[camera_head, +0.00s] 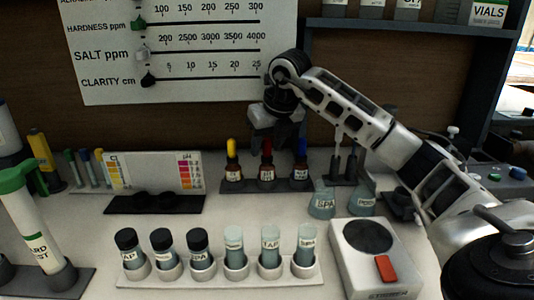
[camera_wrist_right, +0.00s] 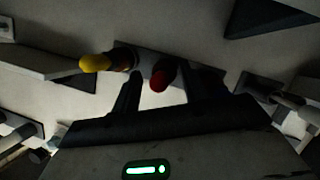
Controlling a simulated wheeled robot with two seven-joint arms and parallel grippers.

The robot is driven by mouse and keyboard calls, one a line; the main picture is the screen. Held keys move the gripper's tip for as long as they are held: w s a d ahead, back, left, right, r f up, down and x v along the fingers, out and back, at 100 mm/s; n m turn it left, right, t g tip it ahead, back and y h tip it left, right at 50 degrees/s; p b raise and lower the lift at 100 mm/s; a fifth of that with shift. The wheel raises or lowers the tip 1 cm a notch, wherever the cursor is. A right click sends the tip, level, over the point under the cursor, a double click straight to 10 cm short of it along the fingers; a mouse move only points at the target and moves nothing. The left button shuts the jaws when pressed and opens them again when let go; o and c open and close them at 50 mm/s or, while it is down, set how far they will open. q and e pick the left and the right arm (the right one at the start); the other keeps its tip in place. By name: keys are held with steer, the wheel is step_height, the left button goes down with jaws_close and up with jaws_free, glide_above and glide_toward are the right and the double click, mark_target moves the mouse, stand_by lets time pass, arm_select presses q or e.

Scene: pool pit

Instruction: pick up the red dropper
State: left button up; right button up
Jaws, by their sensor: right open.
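The red dropper (camera_head: 266,172) is a dark bottle with a red bulb, upright in a dark rack between a yellow dropper (camera_head: 232,172) and a blue dropper (camera_head: 301,172). In the right wrist view the red bulb (camera_wrist_right: 163,74) shows between the two dark fingers. My right gripper (camera_head: 276,138) is open and empty, just above and behind the red dropper's bulb in the head view. I cannot tell whether a finger touches it. My left gripper is not in view.
The dark dropper rack (camera_head: 228,187) stands at the back of the counter. A white rack (camera_head: 210,279) of several vials is in front. Flasks (camera_head: 322,203) and a white device with a red button (camera_head: 386,268) are at the right. A test chart (camera_head: 150,170) stands left.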

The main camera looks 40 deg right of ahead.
steer(key=shift+f, duration=0.1)
steer(key=c, duration=0.7)
steer(key=shift+s+a+r, duration=0.1)
steer(key=shift+a+r, duration=0.05)
steer(key=shift+r, duration=0.4)
step_height(320, 180, up, 6)
steer(key=shift+r+p, duration=0.15)
steer(key=shift+p, duration=0.15)
steer(key=s+a, duration=0.4)
steer(key=s, duration=0.1)
steer(key=s+a+b, duration=0.1)
steer(key=s+a, duration=0.3)
steer(key=s, duration=0.1)
steer(key=s+a, duration=0.4)
steer(key=s, duration=0.1)
steer(key=shift+a+f, duration=0.2)
steer(key=shift+a, duration=0.1)
